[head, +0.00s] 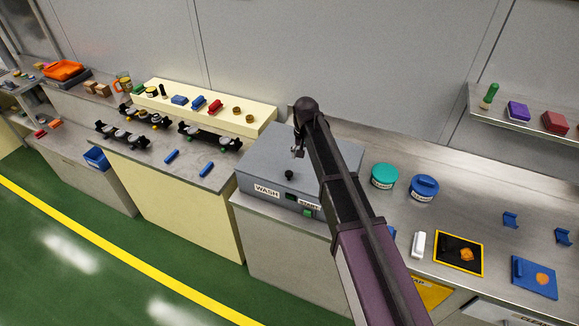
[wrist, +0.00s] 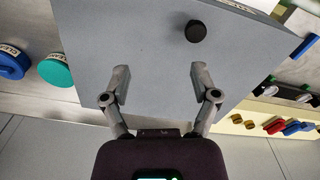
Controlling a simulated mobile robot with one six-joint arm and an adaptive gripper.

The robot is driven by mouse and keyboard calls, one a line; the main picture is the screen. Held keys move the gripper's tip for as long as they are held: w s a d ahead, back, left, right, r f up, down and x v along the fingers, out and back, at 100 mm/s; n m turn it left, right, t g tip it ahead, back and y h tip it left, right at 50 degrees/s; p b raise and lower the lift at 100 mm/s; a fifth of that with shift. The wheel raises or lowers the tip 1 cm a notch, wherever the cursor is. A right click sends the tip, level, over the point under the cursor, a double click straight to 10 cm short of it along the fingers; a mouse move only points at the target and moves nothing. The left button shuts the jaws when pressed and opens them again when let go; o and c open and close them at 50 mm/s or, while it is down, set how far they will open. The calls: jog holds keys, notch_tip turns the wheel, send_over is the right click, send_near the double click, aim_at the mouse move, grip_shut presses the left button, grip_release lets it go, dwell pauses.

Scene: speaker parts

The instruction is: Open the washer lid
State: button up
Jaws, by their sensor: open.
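The washer (head: 275,195) is a grey box with a WASH label, a small dark display and a green START button on its front. Its flat grey lid (head: 262,152) lies closed on top. A round black knob (head: 289,174) stands near the lid's front edge; it also shows in the wrist view (wrist: 196,31). My gripper (head: 298,152) is above the lid, behind the knob. In the wrist view my gripper (wrist: 158,75) has its two fingers wide apart, with nothing between them. The knob lies beyond the fingertips and is not touched. My arm hides the lid's right part.
A teal round tub (head: 384,176) and a blue tub (head: 424,188) stand on the counter to the right. A cream stepped rack (head: 250,122) with coloured parts stands to the left. A wall shelf (head: 520,118) is at the upper right.

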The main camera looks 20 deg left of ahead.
notch_tip(320, 180, up, 2)
jog(key=p, duration=0.1)
send_over(289, 173)
jog(key=shift+w+a, duration=0.1)
jog(key=shift+f, duration=0.2)
notch_tip(289, 173, down, 14)
jog(key=b, duration=1.3)
jog(key=shift+r+b, duration=0.25)
jog(key=shift+b, duration=0.1)
